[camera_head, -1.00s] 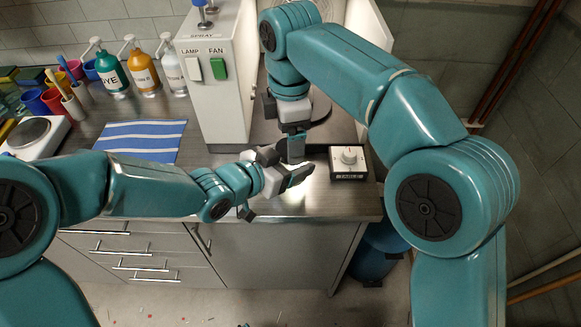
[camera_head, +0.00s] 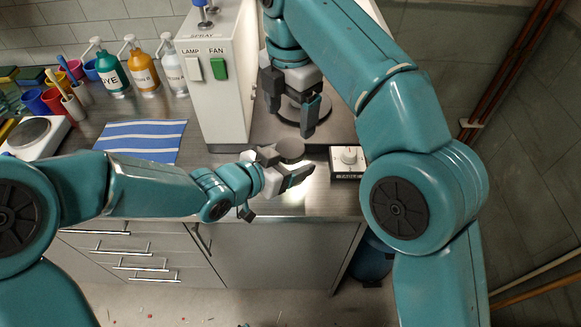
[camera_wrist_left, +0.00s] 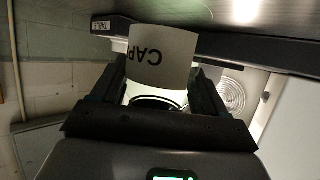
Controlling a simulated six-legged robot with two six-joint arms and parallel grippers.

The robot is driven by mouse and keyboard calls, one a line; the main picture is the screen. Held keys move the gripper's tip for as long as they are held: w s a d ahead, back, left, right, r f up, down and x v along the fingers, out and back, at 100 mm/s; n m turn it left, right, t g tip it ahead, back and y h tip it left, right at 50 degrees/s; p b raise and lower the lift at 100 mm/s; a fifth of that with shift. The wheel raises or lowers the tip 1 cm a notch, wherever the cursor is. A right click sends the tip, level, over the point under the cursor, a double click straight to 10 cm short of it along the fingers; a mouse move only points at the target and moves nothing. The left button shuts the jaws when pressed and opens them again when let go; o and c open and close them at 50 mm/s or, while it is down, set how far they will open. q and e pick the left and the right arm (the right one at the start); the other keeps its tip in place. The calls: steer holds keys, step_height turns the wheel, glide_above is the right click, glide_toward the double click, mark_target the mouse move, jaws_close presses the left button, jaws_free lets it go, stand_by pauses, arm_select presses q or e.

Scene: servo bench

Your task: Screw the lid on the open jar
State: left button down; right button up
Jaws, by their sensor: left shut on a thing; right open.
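A dark curved edge shows below the lettering there. I cannot tell how tightly the lid sits.
A box with a white knob (camera_head: 348,156) stands right of the left gripper. Behind are a spray booth (camera_head: 216,105) with lamp and fan switches and a dark round plate (camera_head: 300,108). A striped cloth (camera_head: 140,141), pump bottles (camera_head: 143,73) and a scale (camera_head: 35,136) stand left.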

mark_target(290, 147)
stand_by(0.4)
steer(key=shift+f, duration=3.95)
steer(key=c, duration=1.1)
steer(key=m, duration=0.6)
